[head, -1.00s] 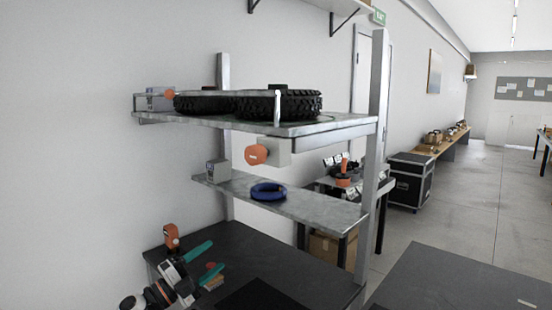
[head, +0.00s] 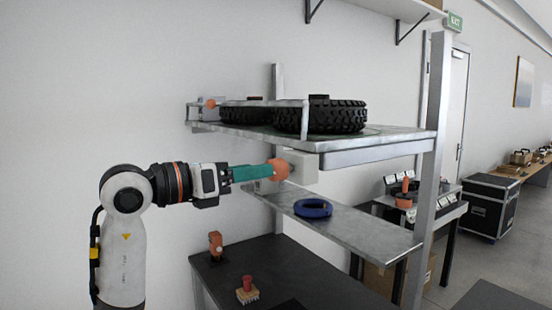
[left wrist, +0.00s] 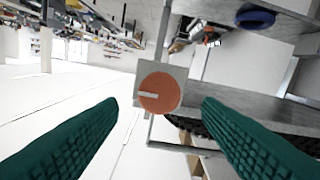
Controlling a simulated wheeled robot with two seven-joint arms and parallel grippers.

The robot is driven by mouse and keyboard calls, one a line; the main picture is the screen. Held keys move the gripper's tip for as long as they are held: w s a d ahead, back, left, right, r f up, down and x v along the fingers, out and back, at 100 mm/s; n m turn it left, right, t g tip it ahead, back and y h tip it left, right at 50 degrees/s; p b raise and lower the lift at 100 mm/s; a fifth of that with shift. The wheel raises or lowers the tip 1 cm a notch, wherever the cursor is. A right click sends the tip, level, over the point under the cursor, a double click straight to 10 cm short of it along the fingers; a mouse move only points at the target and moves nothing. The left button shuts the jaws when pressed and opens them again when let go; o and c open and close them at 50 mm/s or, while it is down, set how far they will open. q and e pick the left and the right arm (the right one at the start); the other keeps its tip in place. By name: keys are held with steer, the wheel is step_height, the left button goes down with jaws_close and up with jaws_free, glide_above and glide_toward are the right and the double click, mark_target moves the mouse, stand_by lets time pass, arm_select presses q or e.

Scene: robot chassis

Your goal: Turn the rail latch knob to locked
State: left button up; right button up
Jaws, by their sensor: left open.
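The orange rail latch knob (head: 279,169) sits on a pale box-shaped housing (head: 304,167) under the front edge of the upper shelf. In the left wrist view the round knob (left wrist: 160,93) faces me, with a pale line running from its middle to its left edge. My left gripper (head: 268,171) reaches in from the left, its teal fingers pointing at the knob. In the left wrist view the fingers (left wrist: 160,103) are open, one on each side of the knob, with gaps between. Whether the tips reach past its face is unclear. My right gripper is not in view.
The upper shelf (head: 375,140) carries two black tyres (head: 336,115) behind a rail. A lower shelf (head: 365,232) holds a blue ring (head: 313,208). Below, a dark bench (head: 270,262) bears an orange-topped object (head: 215,244) and a red-topped item (head: 247,288). A metal post (head: 427,170) stands at right.

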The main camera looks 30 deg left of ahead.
mark_target(275, 168)
arm_select(q)
steer(key=p+x, duration=0.1)
steer(key=x, duration=0.3)
steer(key=shift+w+d+r, duration=0.1)
steer(key=shift+w+d, duration=0.05)
steer(key=shift+w, duration=0.1)
steer(key=shift+w+d+p, duration=0.25)
steer(key=shift+w+p, duration=0.1)
steer(key=shift+w, duration=0.25)
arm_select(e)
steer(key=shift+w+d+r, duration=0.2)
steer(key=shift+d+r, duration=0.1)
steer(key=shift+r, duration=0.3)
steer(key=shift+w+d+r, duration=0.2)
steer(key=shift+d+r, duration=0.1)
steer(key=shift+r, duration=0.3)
arm_select(q)
steer(key=c, duration=1)
